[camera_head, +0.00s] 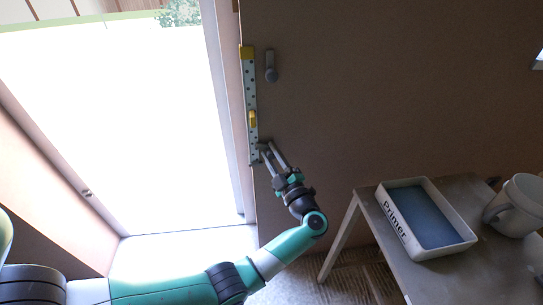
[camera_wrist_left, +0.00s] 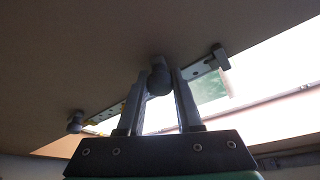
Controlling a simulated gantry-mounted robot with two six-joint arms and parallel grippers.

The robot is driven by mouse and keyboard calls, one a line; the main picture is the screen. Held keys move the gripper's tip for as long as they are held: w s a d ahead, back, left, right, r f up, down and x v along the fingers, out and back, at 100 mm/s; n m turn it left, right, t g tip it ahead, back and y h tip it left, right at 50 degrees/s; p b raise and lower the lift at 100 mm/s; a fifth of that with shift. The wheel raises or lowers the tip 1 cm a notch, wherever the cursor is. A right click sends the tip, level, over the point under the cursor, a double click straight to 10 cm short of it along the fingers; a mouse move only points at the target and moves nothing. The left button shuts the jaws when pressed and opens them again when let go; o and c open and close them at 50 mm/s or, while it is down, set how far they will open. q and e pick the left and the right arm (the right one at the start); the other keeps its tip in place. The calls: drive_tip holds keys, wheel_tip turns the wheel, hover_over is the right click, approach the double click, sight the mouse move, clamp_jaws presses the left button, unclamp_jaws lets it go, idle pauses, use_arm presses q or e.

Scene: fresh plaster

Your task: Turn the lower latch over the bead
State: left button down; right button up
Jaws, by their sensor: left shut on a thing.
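The bead (camera_head: 251,90), a narrow pale strip with holes and yellow parts, stands along the wall corner beside the bright opening. The upper latch (camera_head: 271,66), small and grey, points along the wall to the right of the bead, clear of it. My left gripper (camera_head: 269,148) is at the bead's lower end, shut on the lower latch, which its fingers mostly hide in the head view. In the left wrist view, a dark rounded knob (camera_wrist_left: 160,78) of that latch shows between the fingers, with the bead behind. Whether the latch crosses the bead is unclear. My right gripper is out of view.
A table (camera_head: 475,275) at lower right holds a white tray marked Primer (camera_head: 402,228) and a white bucket (camera_head: 519,205).

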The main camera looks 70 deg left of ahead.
use_arm(q)
drive_tip(key=n+h, duration=0.1)
drive_tip(key=n, duration=0.2)
drive_tip(key=shift+r+n+g, duration=0.1)
drive_tip(key=shift+n+g, duration=0.2)
drive_tip(key=shift+n, duration=0.1)
drive_tip(key=shift+n+h, duration=0.3)
drive_tip(key=c, duration=0.6)
unclamp_jaws()
drive_tip(key=shift+d, duration=0.1)
drive_tip(key=d, duration=0.3)
drive_tip(key=d+f, duration=0.1)
drive_tip(key=d, duration=0.3)
drive_tip(key=w+d, duration=0.1)
drive_tip(key=d, duration=0.3)
drive_tip(key=shift+d+f+p, duration=0.15)
drive_tip(key=shift+d+p, duration=0.05)
drive_tip(key=shift+p, duration=0.15)
